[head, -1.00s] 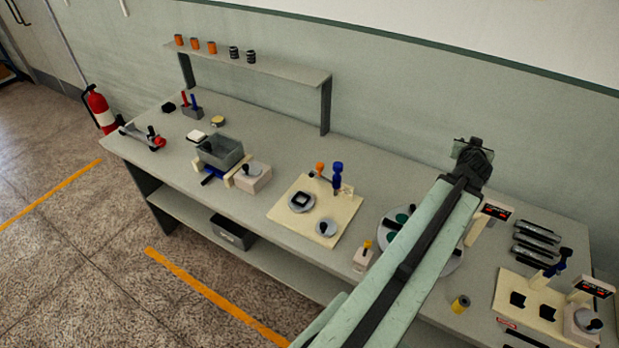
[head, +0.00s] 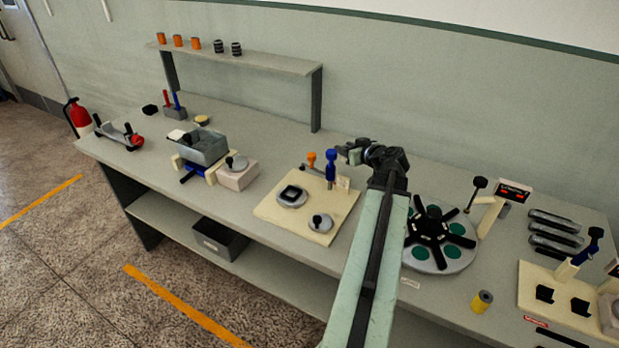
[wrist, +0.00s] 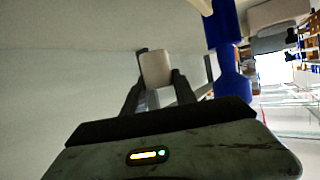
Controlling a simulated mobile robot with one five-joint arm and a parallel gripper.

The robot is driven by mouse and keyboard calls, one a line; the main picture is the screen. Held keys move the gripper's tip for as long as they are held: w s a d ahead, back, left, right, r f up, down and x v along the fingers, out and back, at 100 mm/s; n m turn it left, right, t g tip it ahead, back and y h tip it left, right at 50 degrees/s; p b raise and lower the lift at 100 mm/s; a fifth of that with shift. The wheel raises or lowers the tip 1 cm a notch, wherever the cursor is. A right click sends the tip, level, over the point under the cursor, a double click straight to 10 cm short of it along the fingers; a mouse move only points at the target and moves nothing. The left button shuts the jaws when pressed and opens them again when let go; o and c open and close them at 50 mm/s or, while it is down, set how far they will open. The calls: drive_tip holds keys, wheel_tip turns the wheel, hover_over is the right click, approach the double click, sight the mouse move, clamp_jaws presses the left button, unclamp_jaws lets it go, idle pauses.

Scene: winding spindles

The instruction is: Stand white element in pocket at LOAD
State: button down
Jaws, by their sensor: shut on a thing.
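My gripper (wrist: 157,72) is shut on a pale, whitish block, the white element (wrist: 155,68), which shows between the two dark fingers in the wrist view. In the head view my gripper (head: 352,152) is raised over the back of the bench, near a blue-handled post; the held element is too small to make out there. A round grey dial (head: 425,262) with green round spots and a black spoked hub stands right of my arm. A small pale label (head: 410,283) lies at its front left; its lettering is unreadable, so I cannot tell which pocket is LOAD.
The blue-handled post (head: 331,165) stands on a cream board (head: 270,208); a blue upright (wrist: 226,40) shows close to my gripper in the wrist view. A sensor stand with a red display (head: 514,190) is behind the dial. A yellow cylinder (head: 482,301) stands in front right.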

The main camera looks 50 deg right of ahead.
wheel_tip(320, 180, down, 10)
drive_tip(key=b, duration=1)
drive_tip(key=shift+f, duration=0.2)
drive_tip(key=shift+r, duration=0.25)
drive_tip(key=shift+f, duration=0.15)
drive_tip(key=c, duration=1)
unclamp_jaws()
